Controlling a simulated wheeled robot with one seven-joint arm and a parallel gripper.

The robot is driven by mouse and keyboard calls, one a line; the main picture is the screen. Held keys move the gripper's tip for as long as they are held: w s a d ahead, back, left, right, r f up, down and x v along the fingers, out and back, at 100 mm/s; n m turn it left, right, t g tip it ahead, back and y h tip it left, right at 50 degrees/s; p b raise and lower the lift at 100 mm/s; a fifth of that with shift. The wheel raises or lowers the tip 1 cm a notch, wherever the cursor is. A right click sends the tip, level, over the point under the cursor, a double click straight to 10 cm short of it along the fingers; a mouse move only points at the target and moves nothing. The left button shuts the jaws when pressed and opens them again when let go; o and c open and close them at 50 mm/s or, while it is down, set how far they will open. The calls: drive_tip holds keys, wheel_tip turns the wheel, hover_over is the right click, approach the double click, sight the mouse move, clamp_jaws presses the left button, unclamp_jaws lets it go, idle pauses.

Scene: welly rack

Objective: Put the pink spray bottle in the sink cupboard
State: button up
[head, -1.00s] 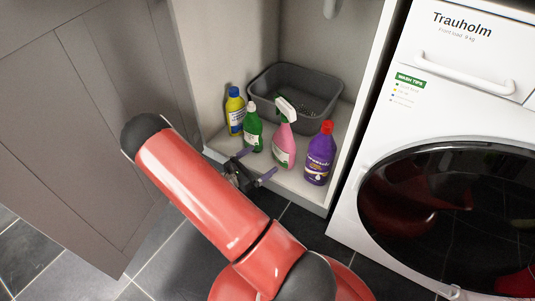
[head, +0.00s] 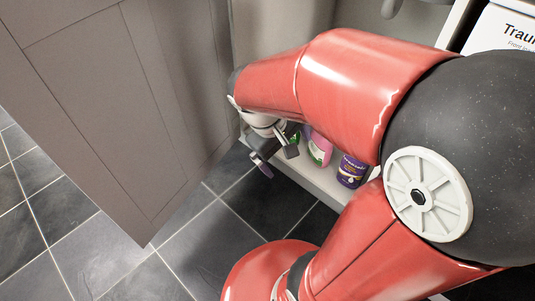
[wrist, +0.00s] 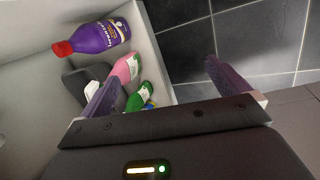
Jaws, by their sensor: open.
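The pink spray bottle (head: 319,149) stands on the floor of the sink cupboard (head: 310,180), partly hidden by my arm in the head view. In the wrist view, the pink bottle (wrist: 125,68) shows just beyond my left finger, between the purple and green bottles. My gripper (head: 277,161) is at the cupboard's front edge, left of the pink bottle in the head view. In the wrist view, my gripper (wrist: 162,74) is open, with nothing held between its fingers. The pink bottle is outside the jaws.
The purple bottle (head: 351,170) stands right of the pink one. The green bottle (wrist: 138,97) is close to my left finger. A dark grey tub (wrist: 78,80) sits behind them. The open cupboard door (head: 110,110) stands at left. The tiled floor (head: 215,245) in front is clear.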

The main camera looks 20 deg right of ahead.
drive_tip(key=s+a+r+m+t+y, duration=0.3)
drive_tip(key=s+a+r+t+y, duration=0.1)
drive_tip(key=a+r, duration=0.3)
drive_tip(key=shift+s+r+t, duration=0.45)
drive_tip(key=shift+s+t, duration=0.35)
drive_tip(key=shift+t, duration=0.1)
